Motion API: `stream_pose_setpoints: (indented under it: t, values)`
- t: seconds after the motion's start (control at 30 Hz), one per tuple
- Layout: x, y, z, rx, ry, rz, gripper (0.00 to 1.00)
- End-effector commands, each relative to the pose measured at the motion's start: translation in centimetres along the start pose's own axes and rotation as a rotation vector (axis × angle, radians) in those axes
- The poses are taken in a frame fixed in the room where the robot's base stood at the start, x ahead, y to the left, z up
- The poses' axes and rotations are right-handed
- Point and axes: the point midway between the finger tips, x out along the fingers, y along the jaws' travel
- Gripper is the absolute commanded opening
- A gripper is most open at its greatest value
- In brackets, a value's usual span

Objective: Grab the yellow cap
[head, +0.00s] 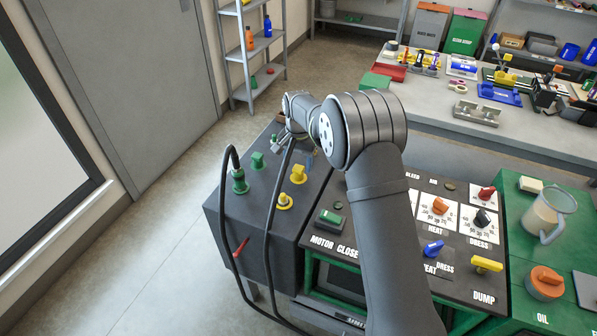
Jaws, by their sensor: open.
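A yellow cap-like piece (298,174) stands on the dark top of the left cart section (240,215). A second yellow fitting (284,201), low and round, sits just in front of it; I cannot tell for sure which one is the cap. My gripper (279,146) is open near the back edge of this top, behind and a little left of both yellow pieces. It is small in the picture and its fingers are partly unclear. No yellow piece is between its fingers.
A green cap-like piece (257,160) and a green fitting (239,182) with a black hose stand to the left. Another black hose (270,225) runs close beside the yellow pieces. The control panel (330,238) is to the right, partly behind my arm.

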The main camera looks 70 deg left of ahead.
Motion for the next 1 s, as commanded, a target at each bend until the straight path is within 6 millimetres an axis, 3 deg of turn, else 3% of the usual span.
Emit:
stream_pose_setpoints:
  t: [0.2,0.43,0.7,1.0]
  values:
    - [3.2,0.1,-0.2,0.000,-0.001,0.000,0.56]
    - [3.4,0.0,-0.3,0.000,0.001,-0.001,0.56]
    - [3.4,0.1,-0.3,0.000,0.001,-0.001,0.09]
    - [3.2,0.0,-0.3,0.000,0.001,-0.001,0.09]
